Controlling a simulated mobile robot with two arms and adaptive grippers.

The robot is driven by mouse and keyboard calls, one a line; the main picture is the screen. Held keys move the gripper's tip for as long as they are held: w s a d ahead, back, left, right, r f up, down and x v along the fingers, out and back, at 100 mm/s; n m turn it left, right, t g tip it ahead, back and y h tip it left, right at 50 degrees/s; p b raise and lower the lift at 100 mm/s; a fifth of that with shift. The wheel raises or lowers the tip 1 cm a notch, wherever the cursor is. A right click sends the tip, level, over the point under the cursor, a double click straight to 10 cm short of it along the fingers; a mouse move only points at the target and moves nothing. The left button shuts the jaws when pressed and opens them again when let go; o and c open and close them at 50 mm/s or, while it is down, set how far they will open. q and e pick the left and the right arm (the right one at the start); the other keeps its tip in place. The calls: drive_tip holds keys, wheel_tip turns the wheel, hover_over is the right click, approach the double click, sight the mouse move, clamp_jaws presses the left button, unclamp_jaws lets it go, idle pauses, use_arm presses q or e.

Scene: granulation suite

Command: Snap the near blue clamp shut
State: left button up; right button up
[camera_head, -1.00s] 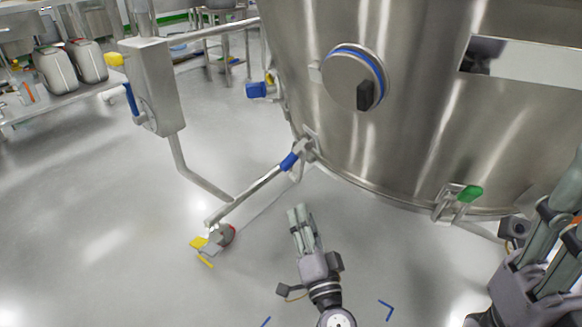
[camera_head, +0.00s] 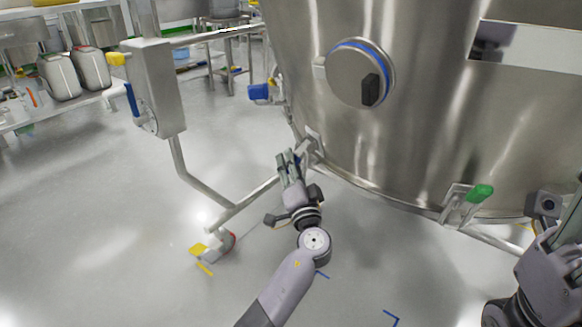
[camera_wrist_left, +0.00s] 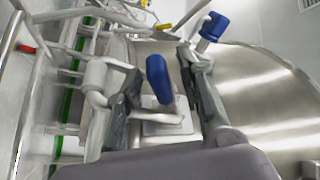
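The near blue clamp's handle (camera_wrist_left: 158,78) stands between the two fingers of my left gripper (camera_wrist_left: 160,85) in the left wrist view. The fingers are apart on either side of it, and I cannot tell whether either touches it. In the head view my left gripper (camera_head: 289,157) is at the pipe joint low on the steel vessel (camera_head: 410,150) and hides most of this clamp. My right gripper (camera_head: 560,255) is partly cut off at the right edge, away from the clamp; its finger opening is unclear.
Another blue clamp (camera_head: 258,91) sits farther back on the vessel's side; it also shows in the left wrist view (camera_wrist_left: 213,26). A green handle (camera_head: 479,193) is low at right. A pipe frame with a grey box (camera_head: 155,88) stands left. Open floor (camera_head: 90,220) lies at left.

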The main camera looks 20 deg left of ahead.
use_arm(q)
drive_tip(key=shift+w+a+r, duration=0.1)
drive_tip(key=shift+w+a, duration=0.1)
drive_tip(key=shift+w, duration=0.05)
drive_tip(key=shift+c, duration=0.4)
clamp_jaws()
idle(0.4)
